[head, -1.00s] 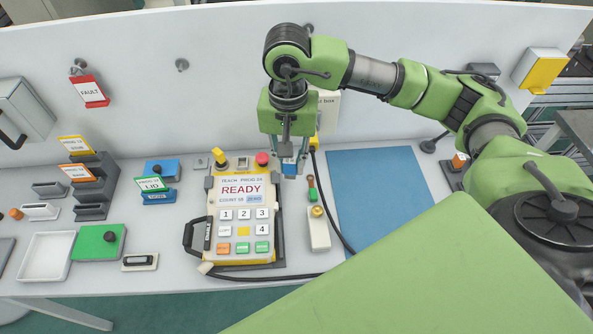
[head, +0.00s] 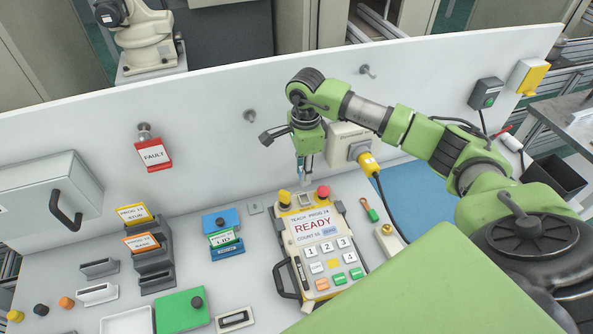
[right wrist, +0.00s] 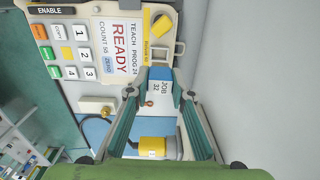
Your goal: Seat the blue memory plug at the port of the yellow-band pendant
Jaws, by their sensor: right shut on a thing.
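The pendant (head: 319,255) lies on the bench with its screen reading READY. A yellow knob and a red button stand at its top edge. A small grey piece (head: 305,200) sits between them; I cannot tell if it is the port. My right gripper (head: 303,178) points down just behind that edge. It is shut on the blue memory plug (right wrist: 159,80), labelled JOB 32, in the right wrist view. My left gripper is not in view.
A control box (head: 350,143) with a yellow connector (head: 368,162) and black cable stands right of the gripper. The white back panel (head: 220,140) is close behind. A tagged blue block (head: 227,246), dark stepped rack (head: 152,265) and green plate (head: 182,311) lie left.

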